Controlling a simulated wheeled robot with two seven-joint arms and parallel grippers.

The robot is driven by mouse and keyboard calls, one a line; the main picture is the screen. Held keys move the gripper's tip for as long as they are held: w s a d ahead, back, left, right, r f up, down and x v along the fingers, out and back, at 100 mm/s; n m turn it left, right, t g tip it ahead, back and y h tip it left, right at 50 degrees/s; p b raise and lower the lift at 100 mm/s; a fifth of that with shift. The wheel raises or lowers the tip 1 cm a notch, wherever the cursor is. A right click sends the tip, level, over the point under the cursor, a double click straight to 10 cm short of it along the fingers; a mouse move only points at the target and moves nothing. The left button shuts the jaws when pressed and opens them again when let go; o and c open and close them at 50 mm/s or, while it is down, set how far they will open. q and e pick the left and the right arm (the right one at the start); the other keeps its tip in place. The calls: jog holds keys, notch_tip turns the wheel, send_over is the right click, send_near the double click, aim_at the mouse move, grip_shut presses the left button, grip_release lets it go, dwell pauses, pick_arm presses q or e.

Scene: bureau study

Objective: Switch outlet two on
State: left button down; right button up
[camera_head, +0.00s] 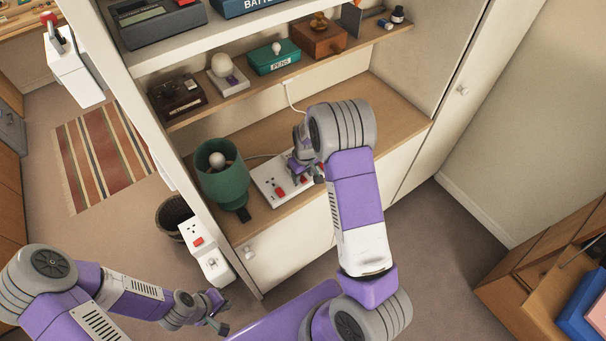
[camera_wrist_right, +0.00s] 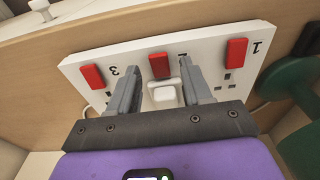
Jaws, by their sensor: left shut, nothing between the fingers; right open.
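A white outlet strip (camera_head: 264,183) lies on the lower shelf. In the right wrist view the strip (camera_wrist_right: 205,52) shows three red switches. Outlet two's switch (camera_wrist_right: 159,65) is in the middle, with a white plug (camera_wrist_right: 163,97) in the socket beside it. Outlet one's switch (camera_wrist_right: 236,52) is to the right and outlet three's switch (camera_wrist_right: 92,76) to the left. My right gripper (camera_wrist_right: 160,70) is open, its fingers on either side of the plug, tips near the middle switch; contact is unclear. My left gripper (camera_head: 220,312) is shut and empty, low at the left.
A green lamp (camera_head: 222,175) stands left of the strip. A shelf above holds a teal box (camera_head: 273,59) and other items. A waste basket (camera_head: 174,215) stands on the floor.

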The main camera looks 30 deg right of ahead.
aim_at(304, 181)
notch_tip(304, 181, up, 7)
jog(key=shift+s, duration=0.35)
dwell(0.4)
